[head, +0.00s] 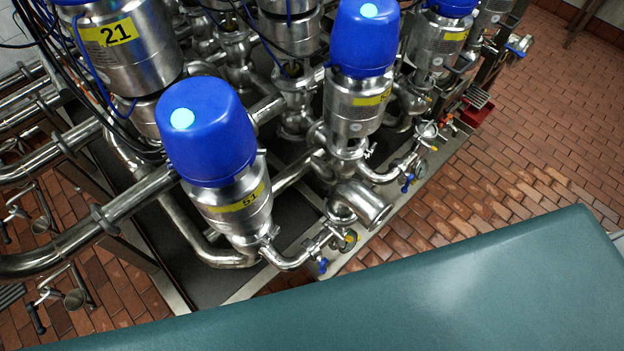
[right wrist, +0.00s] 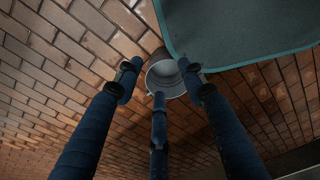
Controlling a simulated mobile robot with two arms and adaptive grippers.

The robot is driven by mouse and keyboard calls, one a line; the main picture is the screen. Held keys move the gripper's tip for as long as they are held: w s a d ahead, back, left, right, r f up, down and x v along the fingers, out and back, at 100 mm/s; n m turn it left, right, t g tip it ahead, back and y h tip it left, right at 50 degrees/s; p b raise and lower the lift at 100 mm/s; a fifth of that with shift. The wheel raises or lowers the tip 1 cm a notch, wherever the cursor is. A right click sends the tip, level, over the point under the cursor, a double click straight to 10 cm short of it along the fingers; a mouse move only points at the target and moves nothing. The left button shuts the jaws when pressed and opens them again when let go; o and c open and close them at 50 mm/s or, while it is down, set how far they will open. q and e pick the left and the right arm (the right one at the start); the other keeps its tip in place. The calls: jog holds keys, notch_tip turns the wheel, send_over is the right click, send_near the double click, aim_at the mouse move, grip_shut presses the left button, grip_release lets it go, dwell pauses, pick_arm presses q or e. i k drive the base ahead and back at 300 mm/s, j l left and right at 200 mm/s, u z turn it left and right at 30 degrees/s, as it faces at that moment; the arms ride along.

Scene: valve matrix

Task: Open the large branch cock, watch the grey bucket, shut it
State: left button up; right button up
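Small cocks with blue handles sit on thin branch pipes along the front of the valve matrix, one at the lower middle (head: 323,265) and one further right (head: 406,186). A wider steel branch with a round end (head: 365,204) lies between them. I cannot tell which cock is the large one, or whether any is open. A grey bucket (right wrist: 166,78) shows in the right wrist view, beyond my fingers and close to the teal surface's edge. My right gripper (right wrist: 160,82) has its three dark fingers spread, and I see nothing held. My left gripper is in neither view.
A broad teal surface (head: 480,285) fills the lower right of the head view. Steel valves with blue caps, one marked 51 (head: 210,135), stand close together over a dark tray. A red item (head: 478,114) lies at the far end. Brick floor (head: 520,165) is clear at the right.

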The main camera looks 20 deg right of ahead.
aim_at(322, 270)
jog(key=k+l, duration=0.4)
jog(key=k, duration=0.2)
jog(key=k+l, duration=0.4)
jog(key=k, duration=0.15)
jog(key=k+l, duration=0.35)
jog(key=k, duration=0.25)
